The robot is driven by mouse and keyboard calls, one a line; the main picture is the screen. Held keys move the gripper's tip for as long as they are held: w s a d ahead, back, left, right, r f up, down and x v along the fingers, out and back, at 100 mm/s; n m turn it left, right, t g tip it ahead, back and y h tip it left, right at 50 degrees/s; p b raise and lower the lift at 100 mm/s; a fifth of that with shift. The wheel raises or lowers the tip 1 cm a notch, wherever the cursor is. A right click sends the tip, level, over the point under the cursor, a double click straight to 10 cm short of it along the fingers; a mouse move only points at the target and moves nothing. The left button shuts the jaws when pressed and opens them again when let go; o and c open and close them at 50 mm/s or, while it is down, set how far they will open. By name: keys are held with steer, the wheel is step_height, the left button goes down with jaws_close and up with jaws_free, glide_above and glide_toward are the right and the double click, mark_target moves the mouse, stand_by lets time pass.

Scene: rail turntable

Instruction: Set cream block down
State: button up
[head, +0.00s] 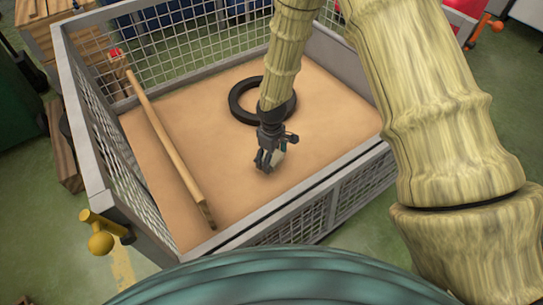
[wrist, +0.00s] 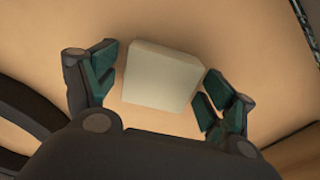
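The cream block (wrist: 160,75) lies between the two fingers of my gripper (wrist: 162,85) in the wrist view. A narrow strip of tan surface shows between the block and the left finger. The right finger is very close to the block's right side; I cannot tell whether it touches. In the head view my gripper (head: 268,162) points down, low over the tan floor of the mesh-sided crate (head: 160,117). There the block (head: 278,153) is partly hidden by the fingers. It appears to be at or near the floor.
A black ring (head: 237,105) lies on the crate floor just behind my gripper, and its edge shows in the wrist view (wrist: 15,160). Mesh walls surround the floor. The floor right of my gripper is clear.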

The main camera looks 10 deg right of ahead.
step_height(320, 180, up, 12)
steer(key=p, duration=0.2)
steer(key=shift+r, duration=0.15)
stand_by(0.4)
